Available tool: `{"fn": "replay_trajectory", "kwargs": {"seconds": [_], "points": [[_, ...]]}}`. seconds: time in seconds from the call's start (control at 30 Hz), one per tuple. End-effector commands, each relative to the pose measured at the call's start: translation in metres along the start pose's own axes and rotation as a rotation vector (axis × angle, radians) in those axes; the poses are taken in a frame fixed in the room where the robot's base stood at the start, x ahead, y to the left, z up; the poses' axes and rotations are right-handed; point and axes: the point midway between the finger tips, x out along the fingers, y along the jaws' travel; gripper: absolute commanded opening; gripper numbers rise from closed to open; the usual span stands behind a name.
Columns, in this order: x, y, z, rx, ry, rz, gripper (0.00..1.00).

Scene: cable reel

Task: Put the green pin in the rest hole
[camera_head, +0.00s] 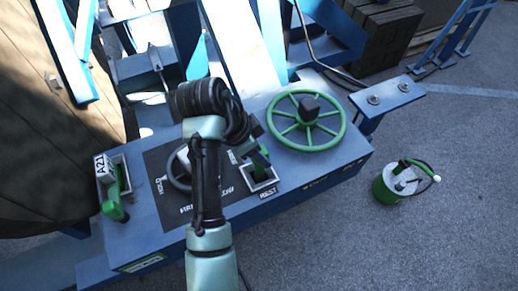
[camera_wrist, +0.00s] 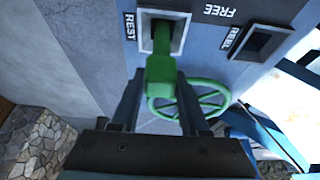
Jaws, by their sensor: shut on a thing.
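The green pin (camera_wrist: 160,75) is in my gripper (camera_wrist: 159,88), its block-shaped head between the two dark fingers in the wrist view. Its green shank points into the pale-framed rest hole (camera_wrist: 183,33), beside the word REST. The shank's end is inside the frame; how deep it sits cannot be told. In the head view my gripper (camera_head: 258,153) is over the rest hole (camera_head: 264,188) at the console's front right. My arm hides part of the console there.
A second framed hole (camera_wrist: 262,42), marked REEL, looks empty. A green handwheel (camera_head: 307,122) stands close right of my gripper. A green part (camera_head: 116,209) with an A21 tag (camera_head: 104,166) is at the console's left. A green canister (camera_head: 397,184) stands on the floor.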

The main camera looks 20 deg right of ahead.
Motion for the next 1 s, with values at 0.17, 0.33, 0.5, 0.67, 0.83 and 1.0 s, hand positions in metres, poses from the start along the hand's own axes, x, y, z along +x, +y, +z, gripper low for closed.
{"fn": "replay_trajectory", "kwargs": {"seconds": [0.17, 0.33, 0.5, 0.67, 0.83, 1.0], "points": [[0.014, 0.0, 0.006, 0.001, 0.001, -0.001, 0.0], [0.025, 0.0, 0.01, 0.001, 0.001, -0.001, 0.0], [0.035, 0.0, 0.014, 0.001, 0.001, 0.0, 0.0], [0.045, 0.0, 0.018, 0.0, 0.002, 0.0, 0.0], [0.052, 0.0, 0.021, 0.0, 0.002, -0.001, 0.0], [0.054, 0.0, 0.022, 0.001, 0.001, -0.001, 0.0]]}}
